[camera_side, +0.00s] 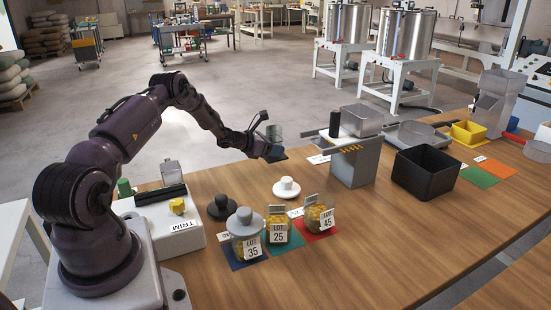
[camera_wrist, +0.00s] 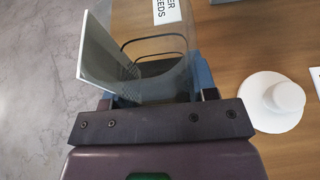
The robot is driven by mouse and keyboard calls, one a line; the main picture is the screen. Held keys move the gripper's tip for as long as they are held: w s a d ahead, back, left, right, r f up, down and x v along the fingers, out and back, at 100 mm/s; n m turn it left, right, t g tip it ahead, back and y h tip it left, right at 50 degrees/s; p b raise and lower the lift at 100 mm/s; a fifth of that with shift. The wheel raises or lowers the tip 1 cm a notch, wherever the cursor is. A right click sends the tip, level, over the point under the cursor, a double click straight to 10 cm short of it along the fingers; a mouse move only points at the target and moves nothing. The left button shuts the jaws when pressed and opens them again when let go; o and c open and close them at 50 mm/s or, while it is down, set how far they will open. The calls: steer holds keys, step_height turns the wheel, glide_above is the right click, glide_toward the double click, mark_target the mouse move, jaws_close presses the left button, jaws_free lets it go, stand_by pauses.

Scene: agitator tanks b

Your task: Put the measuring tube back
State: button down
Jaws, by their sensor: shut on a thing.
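My gripper (camera_side: 272,153) is raised above the far edge of the wooden table, left of the grey box-shaped stand. It is shut on a clear, see-through vessel (camera_side: 274,133), which I take to be the measuring tube. In the wrist view the vessel (camera_wrist: 165,70) sits between the two blue fingers of my gripper (camera_wrist: 153,85), with a pale flat plate (camera_wrist: 95,60) at its left side. Dark curved lines show through its clear wall. Whether anything is inside it I cannot tell.
The grey stand (camera_side: 355,168) carries a black cylinder (camera_side: 335,123) and a clear bin (camera_side: 361,121). A white knobbed lid (camera_side: 286,189) lies nearby; it also shows in the wrist view (camera_wrist: 272,102). Labelled jars (camera_side: 278,233) stand in front. A black bin (camera_side: 425,173) is right; table front is clear.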

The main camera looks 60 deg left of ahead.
mark_target(276, 168)
steer(key=shift+w+a+f, duration=0.25)
steer(key=shift+w+f, duration=0.1)
steer(key=shift+f, duration=0.15)
steer(key=shift+w+a+f, duration=0.2)
steer(key=shift+w+f, duration=0.1)
steer(key=shift+f, duration=1.65)
steer(key=shift+f, duration=0.1)
steer(key=shift+c, duration=2.1)
jaws_free()
